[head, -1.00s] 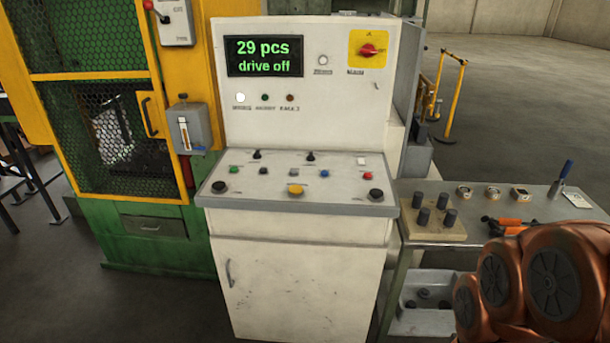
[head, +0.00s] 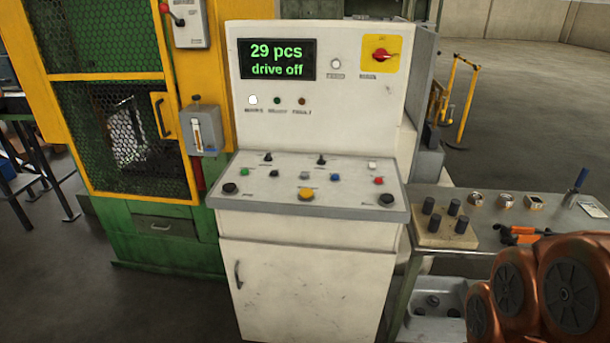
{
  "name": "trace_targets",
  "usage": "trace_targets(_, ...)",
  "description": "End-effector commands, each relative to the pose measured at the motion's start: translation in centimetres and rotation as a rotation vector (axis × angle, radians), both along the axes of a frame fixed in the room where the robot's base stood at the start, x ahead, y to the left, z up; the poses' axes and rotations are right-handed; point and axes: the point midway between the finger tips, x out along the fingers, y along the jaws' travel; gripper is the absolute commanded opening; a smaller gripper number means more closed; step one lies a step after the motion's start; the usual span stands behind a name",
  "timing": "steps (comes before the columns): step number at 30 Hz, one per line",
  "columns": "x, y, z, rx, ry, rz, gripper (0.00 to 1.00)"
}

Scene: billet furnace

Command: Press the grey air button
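The control panel (head: 360,199) is a white cabinet with a sloping desk of buttons, in the middle of the head view. A small grey button (head: 305,176) sits near the middle of the desk, between a black button (head: 274,173) and a blue button (head: 335,177). It is above the larger yellow button (head: 306,194). The labels are too small to read, so I tell it by colour alone. My gripper is out of view. Only orange-brown links of my arm show at the lower right, clear of the desk.
A green button (head: 244,172), red button (head: 378,181) and white button (head: 372,164) share the desk with two small black switches. The display (head: 277,59) reads "29 pcs, drive off". A side table (head: 480,232) with parts stands right; a green-yellow machine (head: 165,260) stands left.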

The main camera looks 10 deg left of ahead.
Motion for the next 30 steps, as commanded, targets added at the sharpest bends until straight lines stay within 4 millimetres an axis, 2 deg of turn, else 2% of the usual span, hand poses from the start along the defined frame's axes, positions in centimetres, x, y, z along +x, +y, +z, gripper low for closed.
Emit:
trace_targets(1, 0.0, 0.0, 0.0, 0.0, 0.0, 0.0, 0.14)
trace_targets(5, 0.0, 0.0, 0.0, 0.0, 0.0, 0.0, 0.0)
trace_targets(30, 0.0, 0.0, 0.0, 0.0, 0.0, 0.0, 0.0)
